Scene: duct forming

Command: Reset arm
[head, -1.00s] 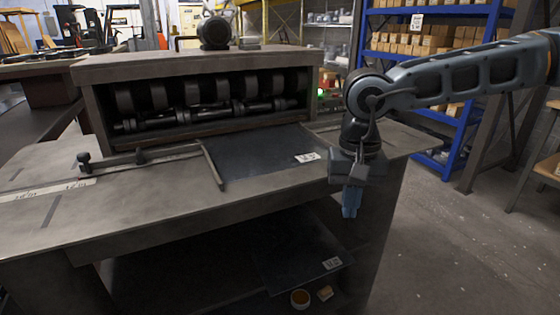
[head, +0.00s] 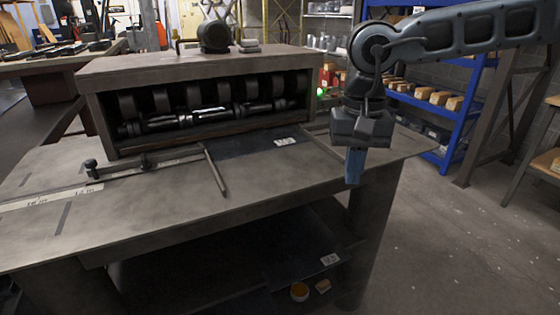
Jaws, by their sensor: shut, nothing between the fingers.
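My gripper (head: 354,166) hangs down from my arm at the right side of the forming machine. Its blue fingers are together, with nothing seen between them. It is in front of the right end of the workbench (head: 130,212), near the bench's right edge. A dark sheet (head: 245,143) with a white label lies flat on the bench, its far part at the opening of the roller machine (head: 200,65). The gripper is to the right of the sheet and apart from it.
A guide bar (head: 215,168) and a stop with a knob (head: 92,168) lie on the bench. Blue shelving (head: 470,105) stands behind my arm. The floor at right is clear.

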